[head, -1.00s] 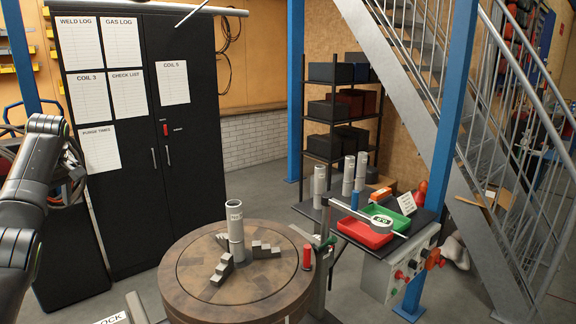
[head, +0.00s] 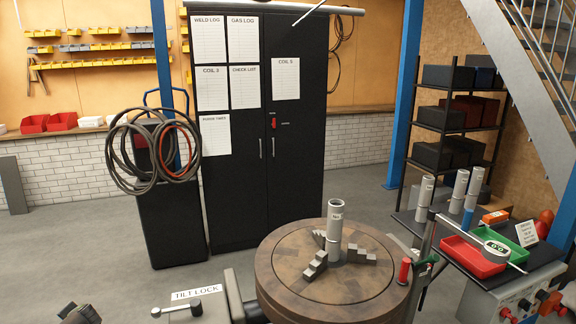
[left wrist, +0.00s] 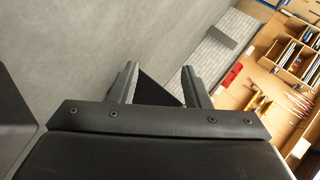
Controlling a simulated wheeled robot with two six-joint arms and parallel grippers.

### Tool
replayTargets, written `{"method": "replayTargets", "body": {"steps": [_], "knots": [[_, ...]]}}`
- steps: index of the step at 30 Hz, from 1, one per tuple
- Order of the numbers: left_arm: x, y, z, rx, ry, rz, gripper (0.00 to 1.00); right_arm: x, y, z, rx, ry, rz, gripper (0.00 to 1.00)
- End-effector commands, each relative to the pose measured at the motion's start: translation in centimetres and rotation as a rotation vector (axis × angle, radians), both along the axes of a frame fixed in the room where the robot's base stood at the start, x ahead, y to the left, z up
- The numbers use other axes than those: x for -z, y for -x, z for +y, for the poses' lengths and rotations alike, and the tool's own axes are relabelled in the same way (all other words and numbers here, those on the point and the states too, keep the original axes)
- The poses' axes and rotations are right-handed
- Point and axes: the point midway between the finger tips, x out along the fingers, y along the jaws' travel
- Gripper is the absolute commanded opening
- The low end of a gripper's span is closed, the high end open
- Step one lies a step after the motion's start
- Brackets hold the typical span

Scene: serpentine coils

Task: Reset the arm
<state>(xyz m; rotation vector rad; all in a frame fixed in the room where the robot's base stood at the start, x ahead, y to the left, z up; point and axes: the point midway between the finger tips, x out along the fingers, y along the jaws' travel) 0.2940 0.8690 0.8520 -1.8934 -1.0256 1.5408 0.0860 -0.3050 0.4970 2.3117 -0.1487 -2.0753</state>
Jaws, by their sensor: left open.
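My left gripper (left wrist: 160,85) shows in the left wrist view with its two fingers apart and nothing between them. Behind it are the grey floor and, to the right, the wall with shelving. In the head view only a dark piece at the bottom left edge may be part of my left arm; its fingers cannot be made out there. My right gripper is in neither view. A grey tube (head: 335,230) stands upright at the middle of the round turntable (head: 285,285), between stepped grey jaws (head: 315,265).
The tilt lock (head: 198,294) is at the bottom. A black cabinet (head: 235,190) stands behind the turntable. A side table at right holds a red tray (head: 470,258), a green tray (head: 505,245) and upright tubes (head: 458,192). Open floor (head: 80,240) lies at left.

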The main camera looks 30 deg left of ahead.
Motion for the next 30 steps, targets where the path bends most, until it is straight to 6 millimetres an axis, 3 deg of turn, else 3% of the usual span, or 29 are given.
{"method": "replayTargets", "body": {"steps": [1,3,11,17,20,26,30], "knots": [[1.1,3.0,0.4,0.046,-0.01,0.056,0.43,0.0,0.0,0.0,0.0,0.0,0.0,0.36],[2.1,6.1,0.6,0.116,-0.019,0.117,0.43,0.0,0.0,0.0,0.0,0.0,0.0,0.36],[4.3,16.6,0.6,0.335,-0.022,0.307,0.43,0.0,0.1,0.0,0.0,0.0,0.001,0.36],[12.9,17.9,-6.9,0.316,0.121,0.263,0.43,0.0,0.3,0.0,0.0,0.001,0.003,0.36],[17.2,18.9,-11.7,0.301,0.204,0.242,0.43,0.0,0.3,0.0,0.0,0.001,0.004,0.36],[25.7,20.4,-24.1,0.268,0.392,0.193,0.43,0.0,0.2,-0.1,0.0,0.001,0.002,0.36],[30.3,21.0,-33.8,0.244,0.526,0.158,0.43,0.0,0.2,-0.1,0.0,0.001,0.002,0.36]]}}
